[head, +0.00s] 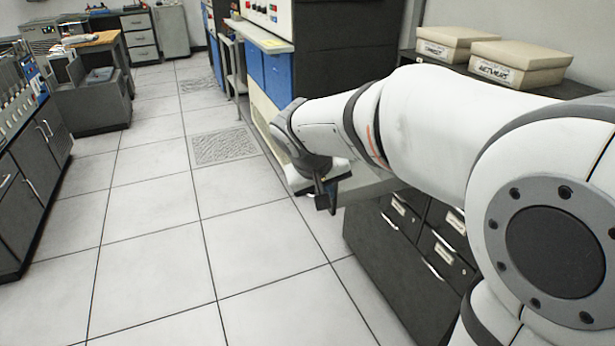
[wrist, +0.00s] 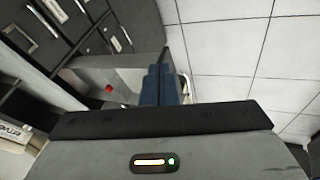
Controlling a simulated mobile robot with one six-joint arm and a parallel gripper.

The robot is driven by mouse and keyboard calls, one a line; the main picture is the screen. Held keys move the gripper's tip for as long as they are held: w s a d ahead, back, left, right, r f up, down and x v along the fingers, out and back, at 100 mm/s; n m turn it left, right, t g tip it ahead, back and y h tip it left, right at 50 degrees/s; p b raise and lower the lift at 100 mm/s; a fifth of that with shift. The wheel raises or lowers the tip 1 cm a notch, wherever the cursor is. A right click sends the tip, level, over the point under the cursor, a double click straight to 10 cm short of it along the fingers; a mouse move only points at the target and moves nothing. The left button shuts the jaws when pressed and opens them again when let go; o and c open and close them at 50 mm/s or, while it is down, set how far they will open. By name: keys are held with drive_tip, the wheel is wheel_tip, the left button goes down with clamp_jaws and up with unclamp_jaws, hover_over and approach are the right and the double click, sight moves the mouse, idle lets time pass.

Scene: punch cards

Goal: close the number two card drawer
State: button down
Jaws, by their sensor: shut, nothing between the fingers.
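A dark card cabinet (head: 385,250) stands below my arm, its front carrying several drawers with pale labels and bar handles. One drawer (head: 375,185) is pulled out, partly hidden by my arm. In the wrist view the open drawer (wrist: 85,82) shows a grey inside with a small red spot (wrist: 109,89). I cannot read its number. My gripper (head: 326,195) is shut and empty at the drawer's outer end. In the wrist view its dark blue fingertips (wrist: 161,84) overlap that end; I cannot tell whether they touch it.
Two cream boxes (head: 520,62) sit on top of the cabinet. A blue and cream machine (head: 270,75) stands beyond my gripper. Dark cabinets (head: 30,165) line the left side. The tiled floor (head: 150,240) between is clear, with a floor grate (head: 222,147) in it.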

drive_tip(key=w+a+f+t+b, duration=0.2)
drive_tip(key=w+a+f+b, duration=0.15)
drive_tip(key=w+a, duration=0.3)
drive_tip(key=w+d+f, duration=0.6)
drive_tip(key=d+f, duration=0.1)
drive_tip(key=f, duration=0.1)
drive_tip(key=shift+w+f+n+h+b, duration=0.2)
drive_tip(key=shift+w+n+h+b, duration=0.1)
drive_tip(key=shift+w+n+b, duration=0.15)
drive_tip(key=shift+d, duration=0.1)
